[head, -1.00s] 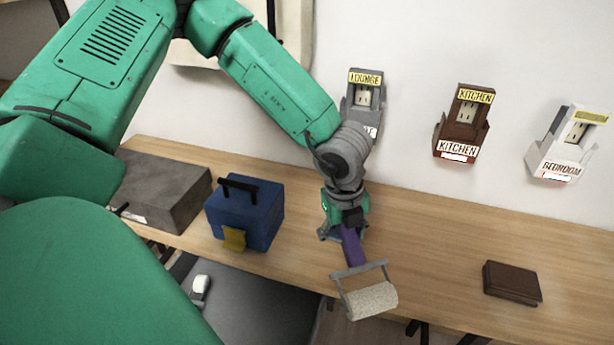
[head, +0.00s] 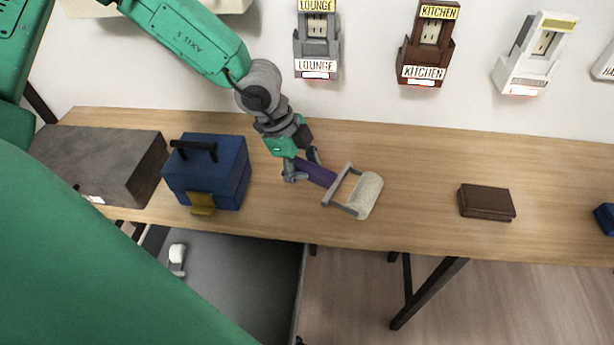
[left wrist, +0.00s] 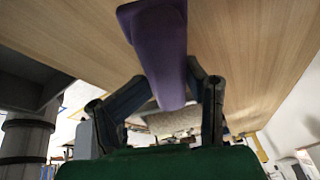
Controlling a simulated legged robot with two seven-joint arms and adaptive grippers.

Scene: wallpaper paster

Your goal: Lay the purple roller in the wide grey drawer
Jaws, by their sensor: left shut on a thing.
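The purple roller has a purple handle (head: 317,172), a grey frame and a pale, cream roller head (head: 364,195). My left gripper (head: 300,167) is shut on its handle, and the roller head points right over the wooden table. In the left wrist view the purple handle (left wrist: 165,50) lies between the fingers (left wrist: 165,105), with the pale head partly hidden behind. The wide grey drawer (head: 245,280) stands open below the table's front edge, left of and below the roller; my green arm hides its left part. My right gripper is not in view.
A blue box (head: 225,180) with a black handle and yellow latch stands left of my gripper. A grey box (head: 95,160) is further left. A brown block (head: 487,203) lies right on the table (head: 420,165). A small white item (head: 177,257) is at the drawer's left. Labelled holders hang on the wall.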

